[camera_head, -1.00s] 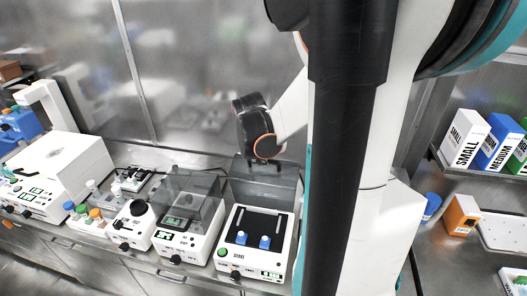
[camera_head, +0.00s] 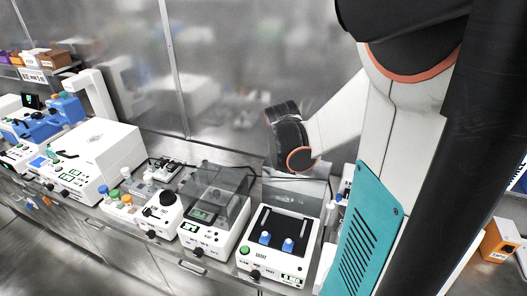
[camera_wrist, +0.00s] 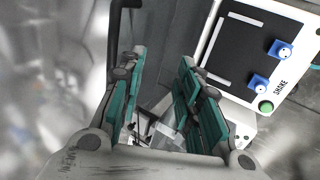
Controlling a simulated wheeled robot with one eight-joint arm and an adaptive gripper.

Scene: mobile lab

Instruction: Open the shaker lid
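The shaker (camera_head: 253,258) is a white box with a black platform, two blue clamps and a green button, right of centre in the head view. Its smoky clear lid (camera_head: 296,187) stands raised behind the platform, just below my wrist. In the wrist view the shaker (camera_wrist: 207,48) is at the upper right, its black platform uncovered. My gripper (camera_wrist: 160,60) has its teal-padded fingers apart, with no object clearly held between them. A black bar (camera_wrist: 114,30) shows beside the left finger; I cannot tell whether they touch. In the head view the fingertips are hard to make out.
A device with a closed smoky cover (camera_head: 218,185) stands close to the shaker's left. Further left are colour-capped bottles (camera_head: 115,195) and a large white machine (camera_head: 97,150). A metal wall (camera_head: 240,70) rises behind. An orange box (camera_head: 497,240) is at the right.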

